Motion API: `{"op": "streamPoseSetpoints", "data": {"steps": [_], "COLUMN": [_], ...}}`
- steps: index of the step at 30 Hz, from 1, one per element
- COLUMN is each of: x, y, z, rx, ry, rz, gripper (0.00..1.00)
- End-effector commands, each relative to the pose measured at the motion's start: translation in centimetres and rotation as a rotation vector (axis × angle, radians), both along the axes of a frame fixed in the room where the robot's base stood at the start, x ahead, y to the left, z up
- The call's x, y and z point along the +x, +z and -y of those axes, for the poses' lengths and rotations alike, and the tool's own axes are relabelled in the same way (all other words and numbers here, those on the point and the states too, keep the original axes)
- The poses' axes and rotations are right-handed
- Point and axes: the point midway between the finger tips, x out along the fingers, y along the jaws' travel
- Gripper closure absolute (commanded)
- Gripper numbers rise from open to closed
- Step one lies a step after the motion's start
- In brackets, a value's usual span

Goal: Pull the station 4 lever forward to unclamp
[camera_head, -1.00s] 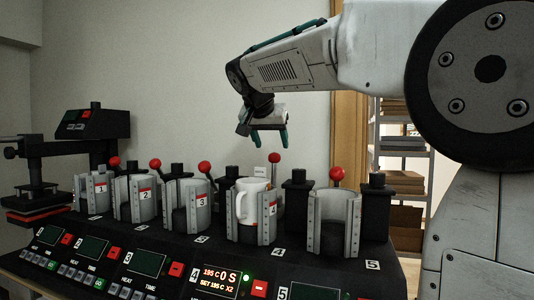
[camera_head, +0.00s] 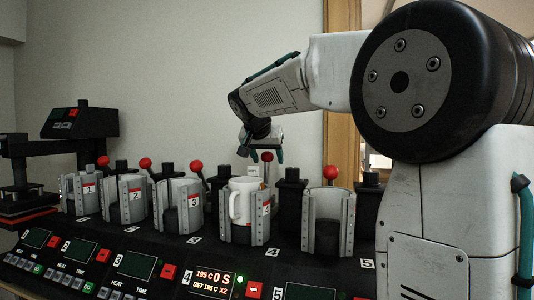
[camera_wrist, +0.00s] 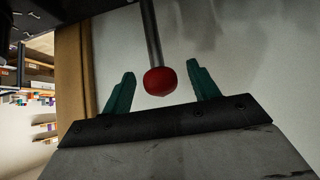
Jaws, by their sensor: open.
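The station 4 lever shows its red ball knob (camera_head: 266,156) behind the station 4 clamp (camera_head: 266,225), which stands around a white mug (camera_head: 240,203). In the wrist view the knob (camera_wrist: 160,81) hangs on a grey rod between my two green fingers, with gaps on both sides. My gripper (camera_head: 261,153) is open, pointing down at the height of the knob. No contact between fingers and knob shows. The station 4 display (camera_head: 212,279) is lit, with a green light beside it.
Stations 1 to 3 at left have red lever knobs, the closest being station 3's knob (camera_head: 196,167). Station 5's knob (camera_head: 330,172) stands to the right. A black press (camera_head: 75,125) is at far left. The wall behind is clear.

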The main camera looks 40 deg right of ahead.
Motion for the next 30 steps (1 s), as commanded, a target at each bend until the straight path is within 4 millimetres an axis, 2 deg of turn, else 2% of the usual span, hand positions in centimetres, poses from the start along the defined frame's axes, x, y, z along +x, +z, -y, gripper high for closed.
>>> {"op": "streamPoseSetpoints", "data": {"steps": [6,8,10,11,20,30], "x": [0.0,0.0,0.0,0.0,-0.2,-1.3], "y": [0.0,0.0,0.0,0.0,0.1,0.1], "z": [-0.1,-0.1,-0.1,-0.1,-0.4,-1.9], "rx": [0.0,0.0,0.0,0.0,0.0,0.0], "ry": [0.001,0.001,0.001,0.001,0.003,0.002], "rz": [0.0,0.0,0.0,0.0,0.0,-0.001], "gripper": [0.4,0.54,0.73,0.77,0.77,0.76]}}
